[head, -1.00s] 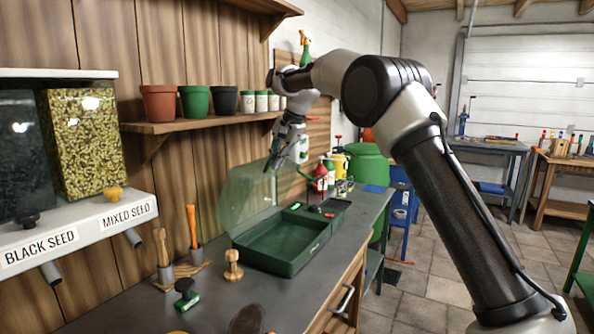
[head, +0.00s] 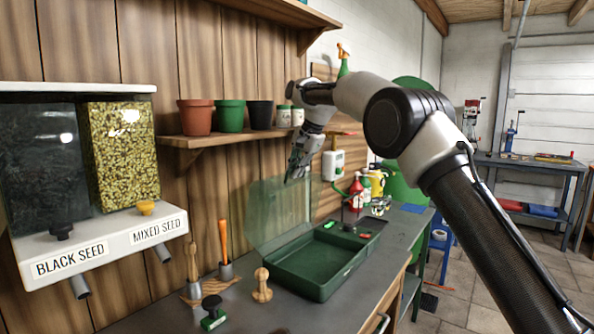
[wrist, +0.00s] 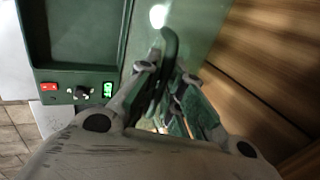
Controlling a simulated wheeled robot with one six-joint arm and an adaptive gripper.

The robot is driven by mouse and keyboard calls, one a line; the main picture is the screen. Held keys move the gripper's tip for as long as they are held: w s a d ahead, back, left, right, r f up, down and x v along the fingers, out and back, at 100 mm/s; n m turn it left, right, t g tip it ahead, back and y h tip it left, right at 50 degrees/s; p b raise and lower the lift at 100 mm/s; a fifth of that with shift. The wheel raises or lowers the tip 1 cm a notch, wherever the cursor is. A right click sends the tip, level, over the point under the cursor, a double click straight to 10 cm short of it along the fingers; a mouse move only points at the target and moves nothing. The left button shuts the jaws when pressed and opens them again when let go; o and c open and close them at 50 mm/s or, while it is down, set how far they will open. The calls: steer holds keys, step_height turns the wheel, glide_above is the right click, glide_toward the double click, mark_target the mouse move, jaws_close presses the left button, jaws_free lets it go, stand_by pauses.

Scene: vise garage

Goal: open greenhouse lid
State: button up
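The greenhouse is a dark green tray (head: 318,284) on the grey bench. Its clear green lid (head: 272,222) stands raised at the tray's back, leaning toward the wooden wall. In the wrist view the tray (wrist: 88,70) is at the upper left and the lid pane (wrist: 205,22) at the top. My gripper (head: 291,178) is at the lid's top edge. In the wrist view a curved dark green handle (wrist: 170,45) passes between the fingers of my gripper (wrist: 168,84). The fingers look apart, with a gap beside the handle; contact is unclear.
A shelf with pots (head: 229,116) hangs above the bench, close to my arm. A seed dispenser (head: 100,240) is at the left.

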steer(key=o, duration=0.4)
steer(key=shift+o, duration=0.2)
steer(key=v, duration=1.2)
